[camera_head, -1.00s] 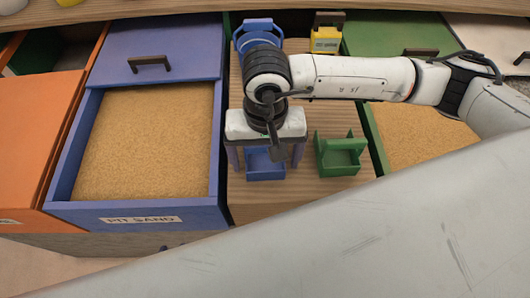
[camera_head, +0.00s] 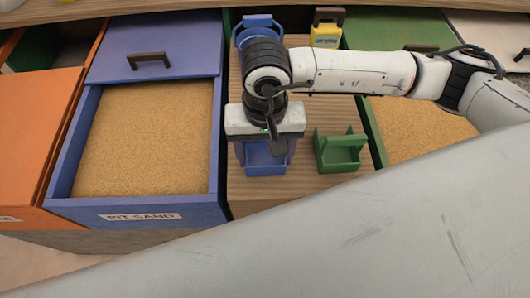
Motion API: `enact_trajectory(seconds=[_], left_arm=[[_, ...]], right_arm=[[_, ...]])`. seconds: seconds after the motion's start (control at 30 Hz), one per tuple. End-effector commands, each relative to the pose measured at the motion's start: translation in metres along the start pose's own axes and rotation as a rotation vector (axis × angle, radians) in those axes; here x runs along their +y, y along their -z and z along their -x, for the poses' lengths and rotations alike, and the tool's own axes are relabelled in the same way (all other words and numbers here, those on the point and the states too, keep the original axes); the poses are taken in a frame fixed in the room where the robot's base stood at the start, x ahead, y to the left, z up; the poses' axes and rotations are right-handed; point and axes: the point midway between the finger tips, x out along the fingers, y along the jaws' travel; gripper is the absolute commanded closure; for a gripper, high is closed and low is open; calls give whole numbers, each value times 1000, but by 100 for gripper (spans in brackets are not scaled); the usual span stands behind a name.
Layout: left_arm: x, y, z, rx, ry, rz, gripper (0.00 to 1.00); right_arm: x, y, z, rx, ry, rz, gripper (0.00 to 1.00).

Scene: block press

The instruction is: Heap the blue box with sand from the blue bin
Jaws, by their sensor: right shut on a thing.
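The blue bin (camera_head: 75,143) at the left has its lid slid back and is full of tan sand (camera_head: 147,140); its front label reads "PIT SAND". My right gripper (camera_head: 265,150) points down over the wooden strip right of the bin. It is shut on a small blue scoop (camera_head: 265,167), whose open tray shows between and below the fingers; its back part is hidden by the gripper. A blue box (camera_head: 258,22) stands at the back, behind my right wrist, which hides most of it. My left gripper is not in view.
A similar green scoop (camera_head: 338,152) rests on the wooden strip (camera_head: 300,190) just right of the gripper. A green bin of sand (camera_head: 415,130) is farther right, an orange bin (camera_head: 35,150) at far left. A yellow object (camera_head: 326,36) stands at the back.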

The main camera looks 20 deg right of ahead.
Motion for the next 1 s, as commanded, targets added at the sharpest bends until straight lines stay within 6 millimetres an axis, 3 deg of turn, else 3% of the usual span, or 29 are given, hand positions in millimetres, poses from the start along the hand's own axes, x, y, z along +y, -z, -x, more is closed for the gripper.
enact_trajectory(seconds=[0.4,1.0], left_arm=[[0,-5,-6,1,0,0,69],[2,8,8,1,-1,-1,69]], right_arm=[[-1,1,78,6,2,0,79],[0,0,141,3,0,1,79]])
